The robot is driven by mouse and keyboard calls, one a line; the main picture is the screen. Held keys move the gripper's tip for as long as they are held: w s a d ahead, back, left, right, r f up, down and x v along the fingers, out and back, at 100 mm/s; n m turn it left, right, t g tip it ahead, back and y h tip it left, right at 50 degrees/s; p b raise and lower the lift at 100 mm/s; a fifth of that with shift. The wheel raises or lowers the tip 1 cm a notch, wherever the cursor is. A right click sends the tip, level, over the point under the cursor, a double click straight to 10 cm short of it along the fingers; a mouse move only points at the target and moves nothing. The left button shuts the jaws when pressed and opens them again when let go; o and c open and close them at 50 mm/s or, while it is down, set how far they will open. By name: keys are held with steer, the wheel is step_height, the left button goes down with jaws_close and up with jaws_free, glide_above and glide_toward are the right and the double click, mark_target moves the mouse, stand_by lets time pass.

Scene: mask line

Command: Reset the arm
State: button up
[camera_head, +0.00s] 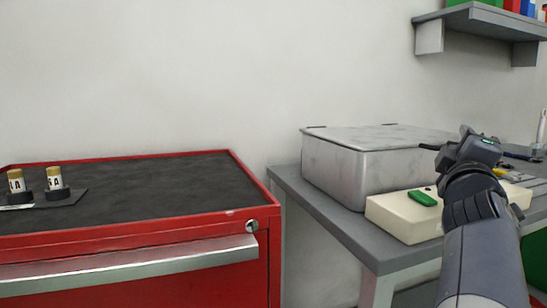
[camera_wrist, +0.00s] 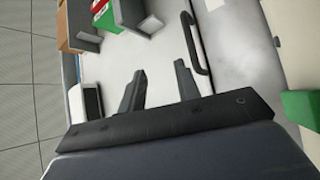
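My arm reaches in from the lower right of the head view, over the grey bench. My gripper (camera_head: 478,147) is beside the right end of the metal box (camera_head: 350,172) and above the cream block (camera_head: 395,218). In the wrist view my gripper (camera_wrist: 160,72) shows two dark fingers spread apart with nothing between them, so it is open and empty. The fingertips are hard to make out in the head view. A dark handle (camera_wrist: 196,45) shows close to the right finger in the wrist view, apparently on the metal box.
A green piece (camera_head: 422,198) lies on the cream block. The grey bench (camera_head: 330,222) has more items at the far right. A red cabinet (camera_head: 120,243) at left carries two labelled cylinders (camera_head: 55,179) in dark holders. A grey shelf (camera_head: 480,20) with coloured boxes hangs above.

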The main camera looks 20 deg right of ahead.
steer(key=x, duration=0.9)
steer(key=shift+w+d, duration=0.2)
steer(key=shift+w, duration=0.05)
steer(key=shift+a+r, duration=0.1)
